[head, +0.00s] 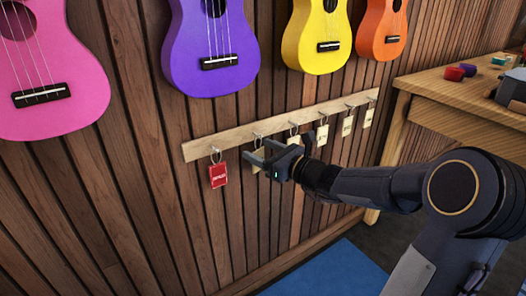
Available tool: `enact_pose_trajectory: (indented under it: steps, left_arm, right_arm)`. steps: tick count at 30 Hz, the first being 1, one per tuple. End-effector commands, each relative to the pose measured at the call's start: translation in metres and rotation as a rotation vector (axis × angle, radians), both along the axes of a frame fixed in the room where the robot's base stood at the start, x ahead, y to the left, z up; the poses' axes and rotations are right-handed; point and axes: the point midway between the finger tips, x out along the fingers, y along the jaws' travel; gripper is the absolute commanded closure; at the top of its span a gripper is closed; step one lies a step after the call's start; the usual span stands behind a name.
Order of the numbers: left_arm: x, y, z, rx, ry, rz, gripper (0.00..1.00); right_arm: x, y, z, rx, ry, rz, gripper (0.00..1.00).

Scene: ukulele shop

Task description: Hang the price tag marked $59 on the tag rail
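The wooden tag rail (238,138) runs along the slatted wall, with metal hooks along it. A red tag (218,175) hangs at its left end; its print is too small to read surely. My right gripper (258,153) is at the second hook from the left, its fingers apart. A cream tag (257,162) shows partly between and behind the fingers, under that hook; its print is hidden. More cream tags, such as one on the right (322,134), hang farther along. I cannot read which tag is marked $59. My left gripper is out of view.
Pink (45,80), purple (210,50), yellow (316,35) and orange (382,30) ukuleles hang above the rail. A wooden table (440,85) with small coloured items stands at right. A blue mat (335,272) lies on the floor.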

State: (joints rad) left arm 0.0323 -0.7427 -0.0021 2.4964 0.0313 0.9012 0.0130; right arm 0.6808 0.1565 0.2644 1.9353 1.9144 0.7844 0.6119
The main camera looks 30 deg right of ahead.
Motion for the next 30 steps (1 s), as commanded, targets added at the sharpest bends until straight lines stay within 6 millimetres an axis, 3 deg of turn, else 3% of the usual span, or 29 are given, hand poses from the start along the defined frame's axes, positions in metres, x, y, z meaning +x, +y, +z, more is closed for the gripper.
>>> enact_pose_trajectory:
  steps: [8,21,30]
  left_arm:
    - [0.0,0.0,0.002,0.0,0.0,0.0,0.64]
    - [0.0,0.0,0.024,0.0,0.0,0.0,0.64]
    - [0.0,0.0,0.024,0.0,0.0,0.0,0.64]
  right_arm:
    - [-0.004,-0.002,0.001,-0.001,0.0,-0.001,0.34]
    - [-0.066,-0.024,0.001,0.0,0.001,-0.003,0.34]
    - [-0.075,-0.024,0.001,-0.009,-0.001,0.008,0.34]
